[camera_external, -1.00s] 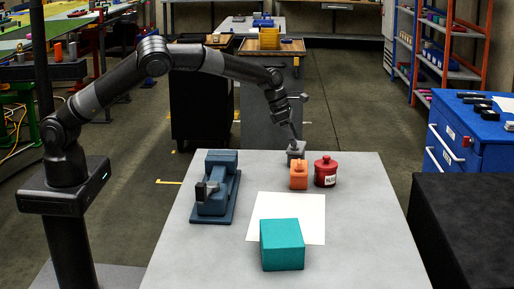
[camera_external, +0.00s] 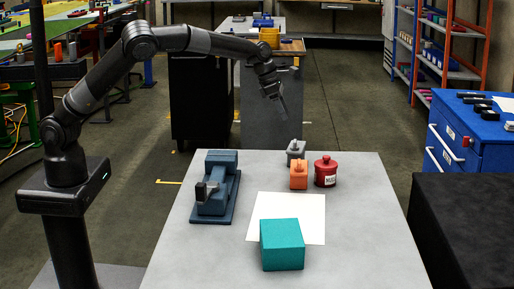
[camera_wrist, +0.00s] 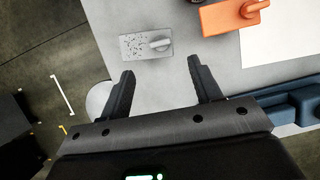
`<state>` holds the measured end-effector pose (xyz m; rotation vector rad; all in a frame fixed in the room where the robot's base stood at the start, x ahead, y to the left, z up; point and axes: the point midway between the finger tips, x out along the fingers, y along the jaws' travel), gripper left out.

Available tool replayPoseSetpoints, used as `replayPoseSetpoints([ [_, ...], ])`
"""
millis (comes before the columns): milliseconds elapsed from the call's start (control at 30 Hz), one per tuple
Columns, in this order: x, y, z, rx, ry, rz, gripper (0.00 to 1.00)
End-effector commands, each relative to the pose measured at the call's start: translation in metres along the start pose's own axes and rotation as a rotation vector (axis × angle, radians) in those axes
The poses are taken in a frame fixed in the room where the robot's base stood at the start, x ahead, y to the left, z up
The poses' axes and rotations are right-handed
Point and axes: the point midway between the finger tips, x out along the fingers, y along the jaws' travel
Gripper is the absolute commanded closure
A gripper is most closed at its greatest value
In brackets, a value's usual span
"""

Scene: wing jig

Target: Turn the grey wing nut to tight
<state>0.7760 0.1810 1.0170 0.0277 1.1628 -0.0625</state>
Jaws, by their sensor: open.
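The grey wing nut (camera_external: 295,142) sits on a small grey block (camera_external: 297,156) at the far edge of the table. In the wrist view the wing nut (camera_wrist: 160,43) lies near the right end of the grey block (camera_wrist: 133,47), its wing running roughly left to right. Dark specks mark the block's left part. My gripper (camera_external: 284,114) is above the block and apart from it, in the air. In the wrist view my gripper (camera_wrist: 160,66) is open and empty, with the nut beyond the gap between its fingertips.
An orange block (camera_external: 299,176) with its own knob stands just in front of the grey one. A red lidded pot (camera_external: 325,173) is to its right. A blue vise (camera_external: 213,193) stands at the left.

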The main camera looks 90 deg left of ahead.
Motion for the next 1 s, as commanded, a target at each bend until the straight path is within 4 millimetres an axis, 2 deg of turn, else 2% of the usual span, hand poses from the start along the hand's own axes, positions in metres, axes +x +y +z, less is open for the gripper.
replayPoseSetpoints([
  [133, 0.02, -0.002, 0.022, -0.129, -0.126, -0.047, 0.42],
  [233, 0.035, -0.002, 0.05, -0.321, -0.278, -0.103, 0.42],
  [400, 0.046, 0.013, 0.091, -0.76, -0.519, -0.201, 0.42],
  [533, 0.047, 0.035, 0.105, -1.14, -0.644, -0.26, 0.42],
  [667, 0.046, 0.058, 0.102, -1.548, -0.709, -0.296, 0.42],
  [800, 0.046, 0.074, 0.084, -1.999, -0.697, -0.302, 0.42],
  [900, 0.044, 0.074, 0.064, -2.318, -0.627, -0.278, 0.42],
  [1000, 0.038, 0.063, 0.042, -2.611, -0.502, -0.225, 0.42],
])
